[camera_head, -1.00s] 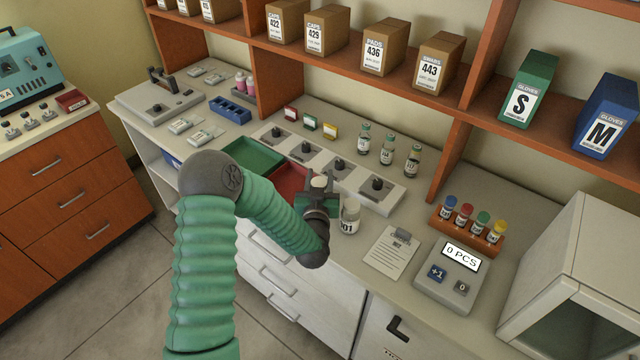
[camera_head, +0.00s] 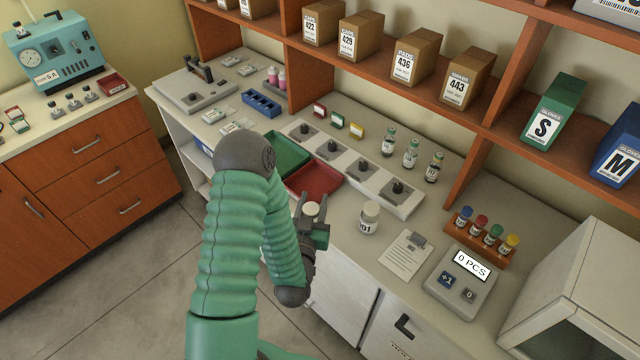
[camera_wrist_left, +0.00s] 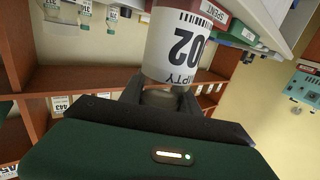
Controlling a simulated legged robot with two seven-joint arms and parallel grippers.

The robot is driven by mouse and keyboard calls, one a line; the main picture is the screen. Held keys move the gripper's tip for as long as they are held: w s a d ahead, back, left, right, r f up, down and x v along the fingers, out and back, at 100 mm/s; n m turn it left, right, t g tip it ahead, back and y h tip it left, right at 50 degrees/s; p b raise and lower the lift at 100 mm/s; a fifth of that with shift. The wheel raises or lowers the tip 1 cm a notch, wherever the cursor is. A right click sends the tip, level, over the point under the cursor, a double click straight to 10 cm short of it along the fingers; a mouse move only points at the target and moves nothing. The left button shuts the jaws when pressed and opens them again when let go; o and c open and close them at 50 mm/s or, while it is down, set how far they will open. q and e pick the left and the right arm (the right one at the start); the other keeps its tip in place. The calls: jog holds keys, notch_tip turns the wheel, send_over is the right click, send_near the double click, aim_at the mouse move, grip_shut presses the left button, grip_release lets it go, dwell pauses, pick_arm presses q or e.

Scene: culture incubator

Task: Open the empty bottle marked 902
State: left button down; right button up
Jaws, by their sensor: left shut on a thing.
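In the left wrist view the held bottle (camera_wrist_left: 178,50) shows a white label, upside down, with EMPTY and digits ending in 02; the first digit is not clear. The dark gripper fingers (camera_wrist_left: 160,100) close around its narrow neck end. A similar white-capped bottle marked 901 (camera_head: 369,218) stands upright on the counter, right of the gripper and apart from it. My right gripper is not in view.
A red tray (camera_head: 322,184) and a green tray (camera_head: 290,152) lie behind the gripper, beside a row of knobbed pads (camera_head: 376,182). Several small bottles (camera_head: 411,154) stand further back. A clipboard (camera_head: 407,254) and a counter device (camera_head: 462,284) are at right.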

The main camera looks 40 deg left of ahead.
pick_arm(q)
jog(key=shift+s, duration=1.1)
jog(key=shift+d, duration=0.1)
jog(key=c, duration=1.6)
grip_release()
jog(key=shift+w, duration=0.1)
grip_shut()
